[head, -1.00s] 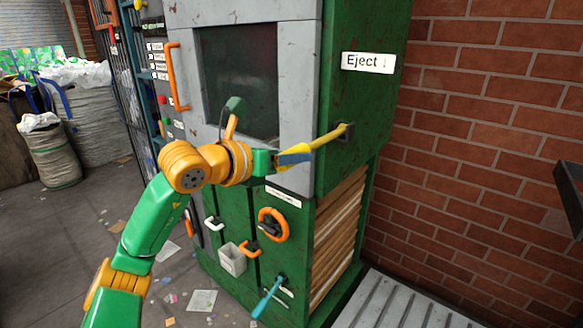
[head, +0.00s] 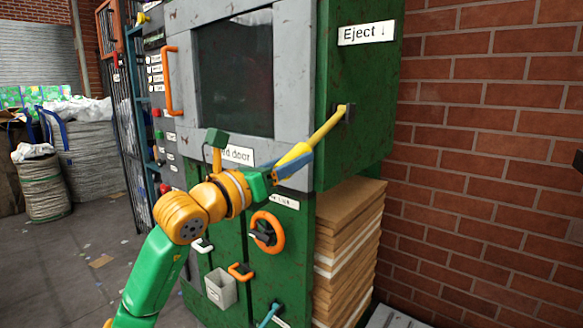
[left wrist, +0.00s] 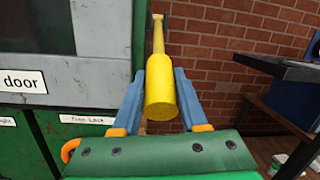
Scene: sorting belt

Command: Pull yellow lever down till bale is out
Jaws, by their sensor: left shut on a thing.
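The yellow lever (head: 326,127) sticks out from a pivot on the green side of the baler, below the white "Eject ↓" sign (head: 366,33). It slants down towards my left gripper (head: 294,164), which is shut on its thick handle end. In the left wrist view the yellow handle (left wrist: 161,98) sits between the two blue fingers. My right gripper is not in view.
The baler front has an orange wheel (head: 267,231), small handles and a grey box (head: 220,288). A brick wall (head: 480,150) stands close on the right. Sacks (head: 45,185) stand on the floor at the left. A dark shelf (left wrist: 275,66) shows in the wrist view.

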